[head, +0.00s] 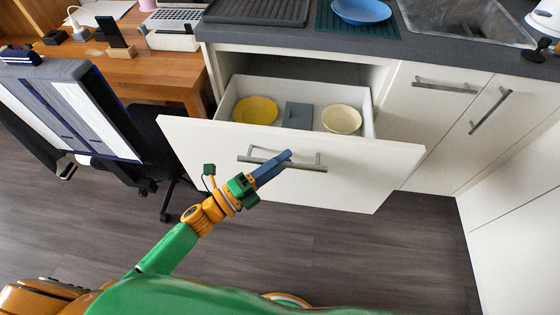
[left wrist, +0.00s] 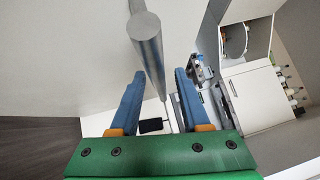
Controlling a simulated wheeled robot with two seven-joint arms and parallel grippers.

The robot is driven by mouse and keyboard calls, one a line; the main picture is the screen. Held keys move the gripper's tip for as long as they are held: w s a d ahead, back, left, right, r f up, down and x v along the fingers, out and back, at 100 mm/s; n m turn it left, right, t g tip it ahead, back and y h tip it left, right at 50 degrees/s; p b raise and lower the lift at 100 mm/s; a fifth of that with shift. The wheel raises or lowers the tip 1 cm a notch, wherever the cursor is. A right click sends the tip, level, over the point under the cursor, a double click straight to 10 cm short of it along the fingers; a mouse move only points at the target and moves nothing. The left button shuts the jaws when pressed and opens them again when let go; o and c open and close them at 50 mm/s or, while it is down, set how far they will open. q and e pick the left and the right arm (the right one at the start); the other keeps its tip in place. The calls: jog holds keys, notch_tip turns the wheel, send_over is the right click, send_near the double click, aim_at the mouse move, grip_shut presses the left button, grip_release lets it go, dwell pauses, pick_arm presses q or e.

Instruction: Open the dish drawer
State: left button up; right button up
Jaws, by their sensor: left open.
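The dish drawer stands pulled out of the counter, its white front (head: 375,170) tilted in the head view. A yellow plate (head: 256,110), a grey box-like item (head: 298,116) and a cream bowl (head: 341,119) lie inside. The grey bar handle (head: 310,168) runs across the drawer front. My left gripper (head: 284,158) is at the handle, its blue fingers open. In the left wrist view the handle (left wrist: 146,40) reaches between the two spread fingers of the left gripper (left wrist: 158,75), and no firm grip shows. My right gripper is not in view.
White cabinets with bar handles (head: 445,86) stand right of the drawer. A blue bowl (head: 361,10) and a sink (head: 465,20) are on the counter. A desk (head: 155,70) and a chair (head: 170,150) stand left. The floor (head: 400,250) in front is clear.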

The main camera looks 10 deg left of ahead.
pick_arm(q)
jog(key=r+b+v, duration=0.1)
jog(key=v, duration=0.6)
jog(key=shift+f, duration=0.5)
